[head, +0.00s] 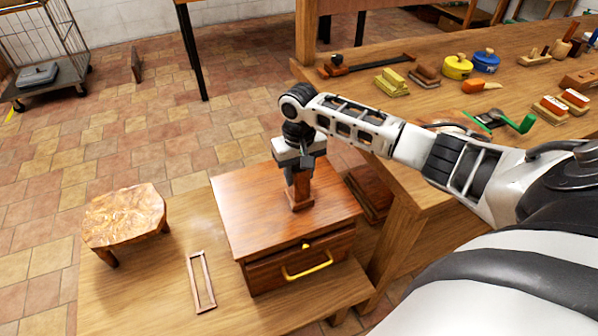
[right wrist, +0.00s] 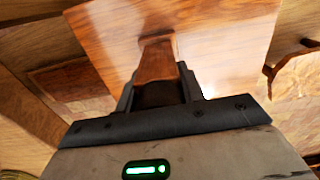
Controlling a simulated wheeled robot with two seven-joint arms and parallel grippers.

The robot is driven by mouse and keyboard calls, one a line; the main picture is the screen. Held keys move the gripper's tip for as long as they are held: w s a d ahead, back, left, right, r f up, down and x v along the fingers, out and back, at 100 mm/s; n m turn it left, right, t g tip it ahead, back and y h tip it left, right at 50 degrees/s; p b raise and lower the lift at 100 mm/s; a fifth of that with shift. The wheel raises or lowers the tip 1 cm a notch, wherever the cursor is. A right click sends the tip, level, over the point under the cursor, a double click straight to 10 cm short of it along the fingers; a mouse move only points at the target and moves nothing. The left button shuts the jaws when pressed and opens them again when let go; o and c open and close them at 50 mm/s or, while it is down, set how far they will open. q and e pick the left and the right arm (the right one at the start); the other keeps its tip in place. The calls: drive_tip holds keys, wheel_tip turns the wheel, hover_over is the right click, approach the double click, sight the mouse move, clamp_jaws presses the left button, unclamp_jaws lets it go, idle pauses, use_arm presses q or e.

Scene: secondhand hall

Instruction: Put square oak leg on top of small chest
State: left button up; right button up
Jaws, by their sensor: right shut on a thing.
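The square oak leg (head: 300,200) is a short reddish-brown wooden block with a wider foot. It is upright over the top of the small chest (head: 247,200), and its foot appears to touch the chest's top near the back right. The chest has a drawer with a yellow handle. My right gripper (head: 299,176) points down and is shut on the leg's upper part. In the right wrist view, the leg (right wrist: 157,62) stands out between the fingers against the chest's top (right wrist: 218,40). My left gripper is not in view.
The chest stands on a low wooden platform (head: 150,300) with a rough wooden stool (head: 125,213) and a thin rectangular frame (head: 201,282). A higher bench (head: 440,120) at right holds pots, brushes and blocks. The chest's top is otherwise clear.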

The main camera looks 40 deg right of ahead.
drive_tip(key=o, duration=1.3)
drive_tip(key=shift+f, duration=0.1)
wheel_tip(320, 180, up, 11)
drive_tip(key=shift+r, duration=0.7)
drive_tip(key=shift+s+f, duration=0.1)
